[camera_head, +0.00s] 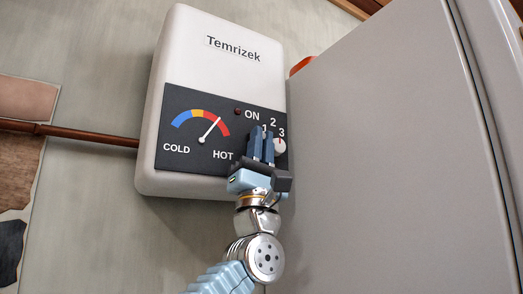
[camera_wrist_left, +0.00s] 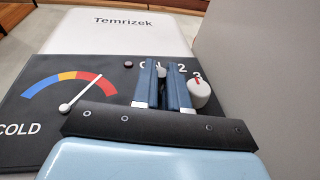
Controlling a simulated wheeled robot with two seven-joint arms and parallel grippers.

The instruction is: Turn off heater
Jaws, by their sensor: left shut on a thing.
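The heater (camera_head: 225,75) is a white wall box labelled Temrizek with a dark front panel. Its gauge (camera_head: 202,127) has a white needle pointing into the red, toward HOT. A small dark red lamp (camera_head: 238,111) sits beside the word ON. A round white knob (camera_head: 280,147) with a red mark is at the panel's right, under the numbers; it also shows in the left wrist view (camera_wrist_left: 199,94). My left gripper (camera_head: 262,134) is at the panel just left of this knob. Its blue fingers are shut on a small pale switch-like part (camera_wrist_left: 161,72), mostly hidden between them.
A large grey cabinet or fridge side (camera_head: 390,150) stands close on the right of the heater. A brown pipe (camera_head: 80,135) runs along the wall to the heater's left. A small red-orange thing (camera_head: 301,65) shows behind the cabinet edge.

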